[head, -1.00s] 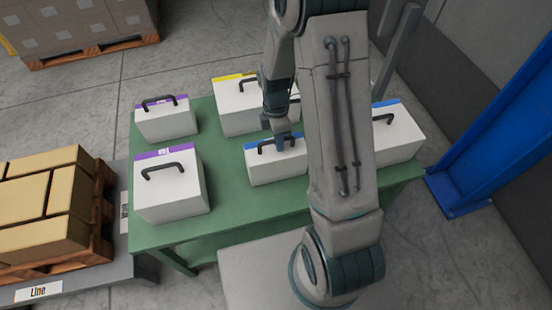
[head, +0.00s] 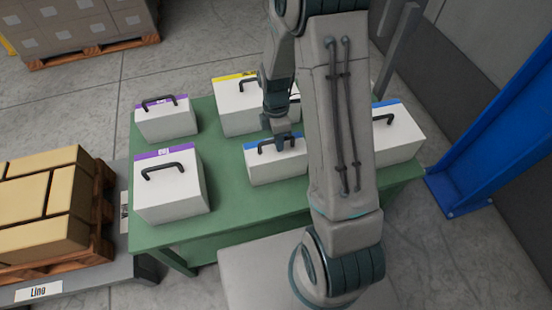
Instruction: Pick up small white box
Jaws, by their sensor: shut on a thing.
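A small white box (head: 275,168) with a blue strip and a dark handle stands on the green table (head: 228,222), in the middle of the head view. My gripper (head: 283,143) is at the top of this box, shut on its handle. The box looks upright, at or very near the table top; I cannot tell whether its base touches. Its right end is partly hidden behind my arm.
White boxes with purple strips stand at the left (head: 170,195) and back left (head: 166,122). A yellow-striped box (head: 238,112) is behind; another blue-striped box (head: 398,140) is right. A loaded pallet (head: 40,210) is at the left, a blue post (head: 500,130) at the right.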

